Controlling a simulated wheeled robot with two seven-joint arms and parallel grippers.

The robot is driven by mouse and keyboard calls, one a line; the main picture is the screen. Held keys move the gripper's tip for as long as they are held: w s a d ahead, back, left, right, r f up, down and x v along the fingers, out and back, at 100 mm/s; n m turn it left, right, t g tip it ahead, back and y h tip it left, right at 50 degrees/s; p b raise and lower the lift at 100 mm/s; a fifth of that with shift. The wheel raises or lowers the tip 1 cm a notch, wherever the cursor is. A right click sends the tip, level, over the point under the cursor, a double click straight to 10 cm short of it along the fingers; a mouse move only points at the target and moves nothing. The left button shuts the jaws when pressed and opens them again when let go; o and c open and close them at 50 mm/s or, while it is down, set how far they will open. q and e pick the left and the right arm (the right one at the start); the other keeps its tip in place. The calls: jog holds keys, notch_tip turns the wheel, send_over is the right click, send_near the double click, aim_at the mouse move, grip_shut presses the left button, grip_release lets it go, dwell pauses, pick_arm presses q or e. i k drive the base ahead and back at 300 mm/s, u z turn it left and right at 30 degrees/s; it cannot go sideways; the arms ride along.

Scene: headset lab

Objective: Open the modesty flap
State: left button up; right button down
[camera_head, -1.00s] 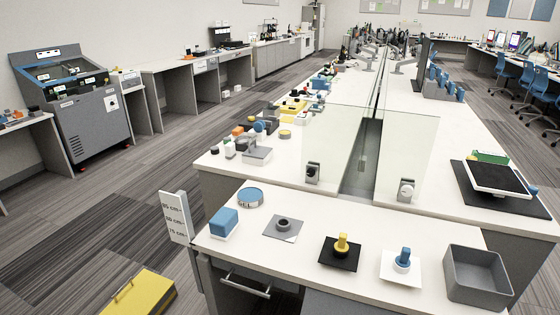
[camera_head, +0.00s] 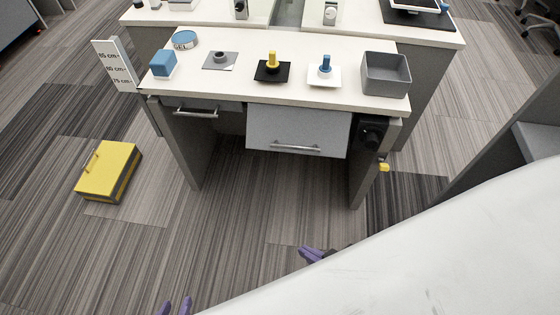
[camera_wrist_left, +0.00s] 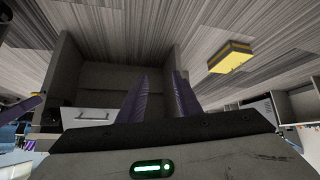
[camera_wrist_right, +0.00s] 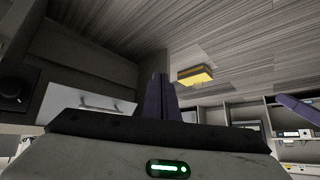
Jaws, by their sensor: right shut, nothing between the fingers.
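The modesty flap looks like the pale grey panel (camera_head: 298,128) under the front edge of the white desk, with a silver bar handle (camera_head: 296,147) near its bottom edge. It hangs down and looks shut. The panel also shows in the left wrist view (camera_wrist_left: 92,115) and the right wrist view (camera_wrist_right: 82,103). My left gripper (camera_head: 175,306) is open and empty at the bottom of the head view, well in front of the desk. My right gripper (camera_head: 312,254) is shut and empty, in front of and below the panel. Neither touches it.
The desk top (camera_head: 225,88) carries a blue block (camera_head: 163,64), small fixtures and a grey bin (camera_head: 386,73). A drawer (camera_head: 197,108) sits left of the panel and a black knob (camera_head: 371,133) right. A yellow case (camera_head: 109,171) lies on the floor at left.

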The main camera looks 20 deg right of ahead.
aim_at(324, 132)
jog(key=u, duration=1.2)
jog(key=i, duration=0.9)
jog(key=z, duration=2.3)
